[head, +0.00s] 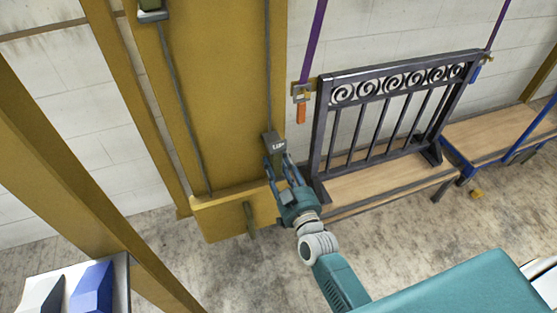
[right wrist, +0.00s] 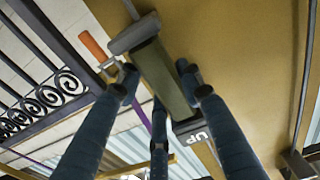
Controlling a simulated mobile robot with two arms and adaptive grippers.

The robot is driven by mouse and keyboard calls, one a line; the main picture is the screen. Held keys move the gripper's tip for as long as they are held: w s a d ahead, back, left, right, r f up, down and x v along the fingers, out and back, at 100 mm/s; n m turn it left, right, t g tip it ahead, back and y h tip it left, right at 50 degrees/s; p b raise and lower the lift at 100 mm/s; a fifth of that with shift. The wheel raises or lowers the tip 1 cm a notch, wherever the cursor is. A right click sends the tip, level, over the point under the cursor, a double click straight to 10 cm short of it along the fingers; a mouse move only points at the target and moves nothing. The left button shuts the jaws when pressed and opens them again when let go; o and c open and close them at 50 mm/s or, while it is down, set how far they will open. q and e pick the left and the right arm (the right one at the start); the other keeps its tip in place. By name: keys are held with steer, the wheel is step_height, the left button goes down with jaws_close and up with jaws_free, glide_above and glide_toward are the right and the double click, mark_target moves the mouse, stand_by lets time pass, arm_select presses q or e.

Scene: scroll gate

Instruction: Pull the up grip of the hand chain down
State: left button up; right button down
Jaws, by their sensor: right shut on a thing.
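The up grip (head: 274,143) is a dark-capped olive-green handle with a white "UP" label. It hangs on the right run of the hand chain (head: 268,75), in front of a tan panel. My right gripper (head: 277,168) has its fingers closed around the grip's lower part. In the right wrist view the grip's green body (right wrist: 165,80) lies between my blue fingers (right wrist: 157,85), and the "UP" label (right wrist: 193,134) appears upside down. A second grip (head: 152,12) hangs higher on the left chain run. My left gripper is not in view.
A black scrolled gate (head: 385,110) stands over a wooden bench (head: 380,183) to the right, close to my right gripper. A tan post (head: 90,165) stands at left. Concrete floor (head: 250,275) is open below.

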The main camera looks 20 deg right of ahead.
steer(key=shift+s+f+g, duration=0.15)
steer(key=shift+f, duration=0.45)
steer(key=shift+s+f+g, duration=0.15)
steer(key=shift+f, duration=0.4)
steer(key=c, duration=1.1)
jaws_free()
steer(key=shift+w, duration=0.2)
steer(key=shift+r, duration=0.1)
steer(key=s, duration=1.2)
steer(key=shift+d, duration=0.3)
